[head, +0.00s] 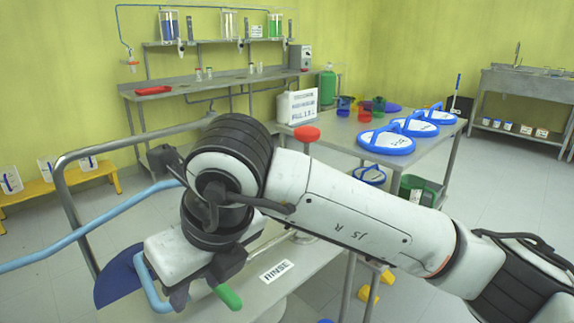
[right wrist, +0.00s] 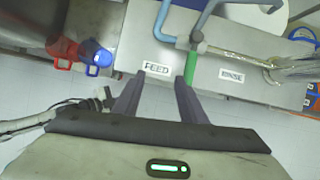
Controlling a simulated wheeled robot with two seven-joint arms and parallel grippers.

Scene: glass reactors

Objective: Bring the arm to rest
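My right arm (head: 340,205) reaches across the head view from the right, with its gripper (head: 187,297) low over the steel bench (head: 305,278). In the right wrist view the gripper (right wrist: 158,88) has its two dark fingers apart, with nothing between them. A green handle (right wrist: 194,64) on the pipework is just beyond the right fingertip; whether they touch I cannot tell. The same green handle (head: 229,297) shows beside the gripper in the head view. My left gripper is not in view.
Blue pipe (head: 95,222) and a metal rail (head: 66,200) stand close to my right arm. A red and a blue vessel (right wrist: 97,57) are at the left in the wrist view. A table (head: 340,135) with blue-rimmed lids (head: 386,141) stands behind. Floor is open at right.

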